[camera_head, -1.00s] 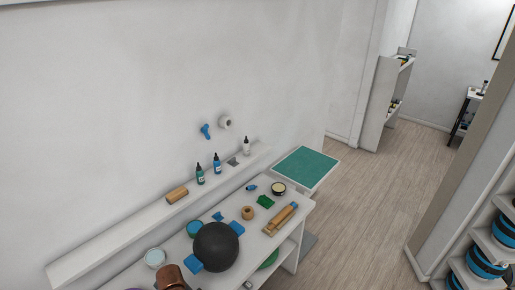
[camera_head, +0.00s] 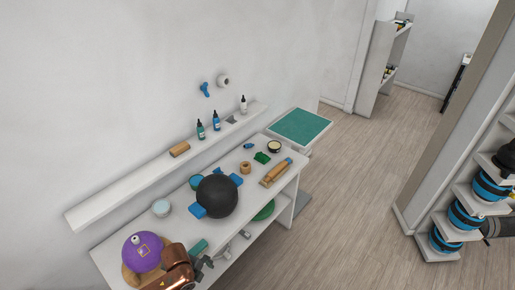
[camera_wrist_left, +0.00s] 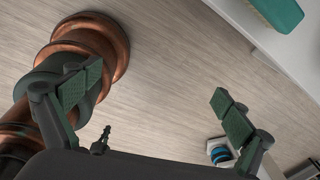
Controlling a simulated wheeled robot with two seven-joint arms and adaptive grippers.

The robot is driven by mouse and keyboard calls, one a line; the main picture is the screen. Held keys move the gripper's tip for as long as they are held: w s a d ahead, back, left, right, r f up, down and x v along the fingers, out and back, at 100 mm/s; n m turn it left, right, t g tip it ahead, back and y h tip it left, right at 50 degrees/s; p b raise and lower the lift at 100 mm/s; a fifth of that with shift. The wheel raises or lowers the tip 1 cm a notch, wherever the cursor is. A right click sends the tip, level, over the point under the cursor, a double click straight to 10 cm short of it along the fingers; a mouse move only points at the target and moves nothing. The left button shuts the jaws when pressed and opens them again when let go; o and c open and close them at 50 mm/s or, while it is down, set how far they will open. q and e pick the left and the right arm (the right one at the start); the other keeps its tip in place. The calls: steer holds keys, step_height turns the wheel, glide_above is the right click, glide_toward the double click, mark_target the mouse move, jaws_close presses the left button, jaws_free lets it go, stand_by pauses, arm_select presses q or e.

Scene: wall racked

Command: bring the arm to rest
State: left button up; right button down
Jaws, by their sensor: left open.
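My left gripper (camera_wrist_left: 158,88) is open and empty in the left wrist view, its two green-padded fingers wide apart over the wood floor. A copper-coloured part of my arm shows behind its left finger. In the head view a copper arm link of mine shows at the bottom left, with dark gripper parts (camera_head: 203,268) beside the front edge of the white table (camera_head: 103,256). Its fingertips are too small there to read. My right gripper is not in view.
A wall shelf (camera_head: 130,204) carries bottles. A rack (camera_head: 443,254) with blue-black rolls stands right. The floor between is clear.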

arm_select(q)
steer(key=s+a+n+t+y, duration=0.1)
steer(key=s+a+n, duration=0.6)
steer(key=s+n, duration=0.3)
steer(key=s+a+n+t+y, duration=0.1)
steer(key=s+a+n+t, duration=0.1)
steer(key=s+a+n, duration=0.8)
steer(key=d+f+n+g+b, duration=0.15)
steer(key=f+b, duration=0.25)
steer(key=f, duration=1.5)
steer(key=d+f+n+b, duration=0.1)
steer(key=d+f+b, duration=0.25)
steer(key=f, duration=1.55)
steer(key=s+f+b, duration=0.3)
steer(key=s+f, duration=0.6)
steer(key=f, duration=0.2)
steer(key=s+f+m+g+b, duration=0.1)
steer(key=s+f+b, duration=0.3)
steer(key=s+f, duration=0.5)
step_height(320, 180, down, 4)
steer(key=shift+s+a+r, duration=0.15)
steer(key=shift+s+r, duration=0.05)
steer(key=shift+s, duration=0.05)
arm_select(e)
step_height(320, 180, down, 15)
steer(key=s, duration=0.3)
